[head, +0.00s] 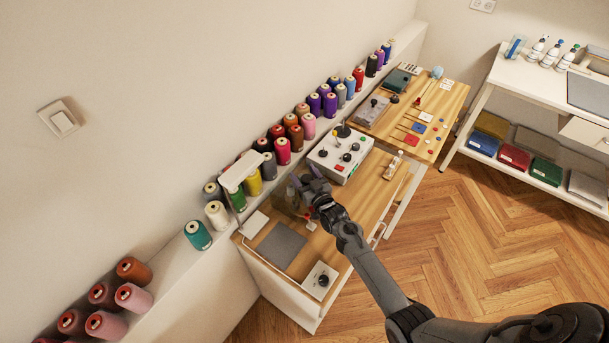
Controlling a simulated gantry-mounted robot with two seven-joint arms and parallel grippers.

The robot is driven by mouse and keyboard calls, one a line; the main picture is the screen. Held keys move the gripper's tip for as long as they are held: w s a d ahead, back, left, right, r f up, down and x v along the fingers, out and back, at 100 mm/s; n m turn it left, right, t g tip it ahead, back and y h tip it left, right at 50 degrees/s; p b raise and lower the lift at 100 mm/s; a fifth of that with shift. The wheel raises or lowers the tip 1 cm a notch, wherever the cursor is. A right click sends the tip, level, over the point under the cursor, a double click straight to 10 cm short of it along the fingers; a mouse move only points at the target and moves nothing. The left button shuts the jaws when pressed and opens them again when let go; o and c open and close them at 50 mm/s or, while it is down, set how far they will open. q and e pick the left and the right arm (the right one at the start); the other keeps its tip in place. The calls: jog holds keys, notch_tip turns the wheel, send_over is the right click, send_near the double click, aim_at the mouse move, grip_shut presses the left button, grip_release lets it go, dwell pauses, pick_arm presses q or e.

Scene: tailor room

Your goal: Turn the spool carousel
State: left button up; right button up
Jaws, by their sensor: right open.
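My right gripper (303,188) reaches in from the lower right over the wooden-topped sewing bench (375,203). Its fingers are open, beside a small dark, partly see-through shape (287,200), which may be the spool carousel. The gripper and its wrist cover much of this shape, and I cannot tell whether they touch it. A small red and white piece (311,226) shows just below the wrist. My left gripper is not in view.
A white control box (341,150) with black knobs stands just behind the gripper. A grey pad (281,247) and a white knob panel (320,281) lie in front. Thread spools (283,151) line the wall ledge. A white overhanging piece (240,171) stands left of the gripper.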

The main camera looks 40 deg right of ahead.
jog(key=shift+s, duration=0.15)
jog(key=s+a, duration=0.2)
jog(key=s, duration=0.8)
jog(key=shift+s+p, duration=0.2)
jog(key=shift+p, duration=0.2)
